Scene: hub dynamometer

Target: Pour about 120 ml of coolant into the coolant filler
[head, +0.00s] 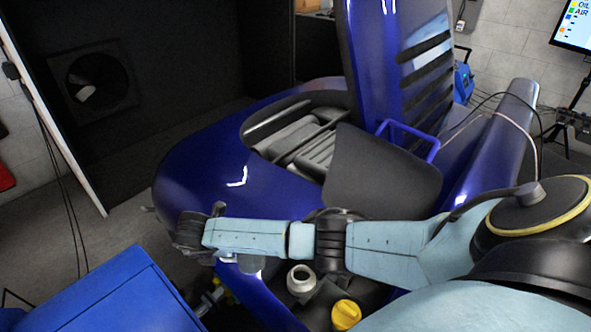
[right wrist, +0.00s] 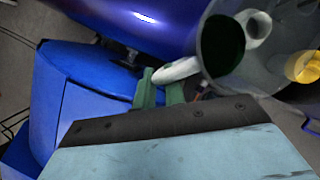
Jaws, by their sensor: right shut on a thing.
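The coolant filler (head: 300,278) is an open white neck in the dark engine bay, just below my right arm in the head view. A white ring that looks like it (right wrist: 258,25) shows beside the jug in the right wrist view. My right gripper (head: 192,235) is shut on the pale handle (right wrist: 178,71) of a clear jug (right wrist: 208,70), its green fingers (right wrist: 160,90) around the handle. Dark green liquid shows inside the jug. In the head view my arm hides most of the jug. I cannot tell its tilt or any flow. My left gripper is out of view.
A yellow cap (head: 346,315) sits right of the filler. The blue vehicle body (head: 225,170) lies behind my arm, with a raised blue panel (head: 400,60) above. A blue cabinet (head: 110,298) stands at lower left. Grey floor is free at left.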

